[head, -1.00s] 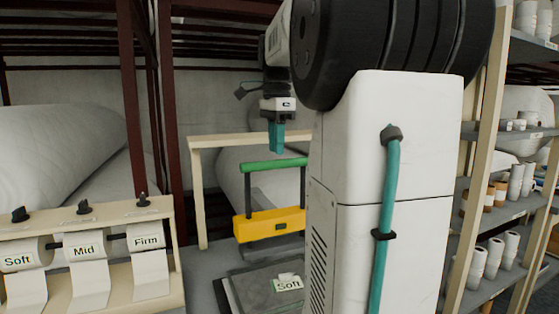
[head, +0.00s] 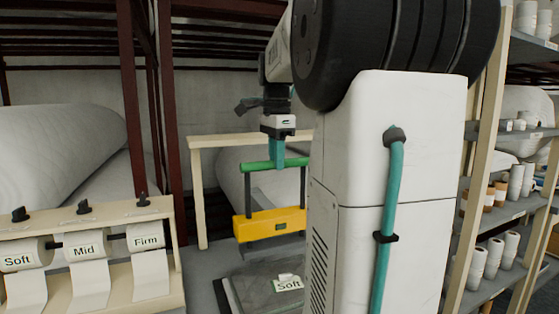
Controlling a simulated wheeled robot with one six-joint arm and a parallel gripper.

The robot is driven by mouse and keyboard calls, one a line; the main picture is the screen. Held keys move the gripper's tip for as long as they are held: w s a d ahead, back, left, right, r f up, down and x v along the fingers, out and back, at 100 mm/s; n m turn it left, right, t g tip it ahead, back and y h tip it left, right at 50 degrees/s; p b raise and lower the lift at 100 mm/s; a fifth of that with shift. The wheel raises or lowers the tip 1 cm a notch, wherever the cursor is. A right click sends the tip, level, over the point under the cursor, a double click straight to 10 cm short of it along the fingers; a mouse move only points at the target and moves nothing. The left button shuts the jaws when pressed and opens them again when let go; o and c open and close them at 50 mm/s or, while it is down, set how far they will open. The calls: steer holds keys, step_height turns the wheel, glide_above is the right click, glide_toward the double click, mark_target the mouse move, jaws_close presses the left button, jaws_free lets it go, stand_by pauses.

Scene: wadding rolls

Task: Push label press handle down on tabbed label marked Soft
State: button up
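The label press has a green handle bar (head: 262,165) on two dark posts above a yellow press head (head: 270,225). Below the head, a white label marked Soft (head: 288,284), with a small tab on its upper edge, lies on the dark press bed (head: 246,289). There is a gap between the yellow head and the label. My gripper (head: 277,161) points down with teal fingers at the green handle, their tips overlapping it in view. I cannot tell whether the fingers touch or close around it. My arm column hides the right part of the press.
A cream frame (head: 198,200) stands around the back of the press. At left, a cream rack (head: 177,270) holds label rolls marked Soft (head: 18,260), Mid (head: 84,251) and Firm (head: 145,241). Shelves with several white rolls (head: 480,262) stand at right. Large wadding rolls (head: 60,150) lie behind.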

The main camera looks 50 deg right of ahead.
mark_target(277, 214)
steer(key=shift+f, duration=0.15)
steer(key=shift+f, duration=6.05)
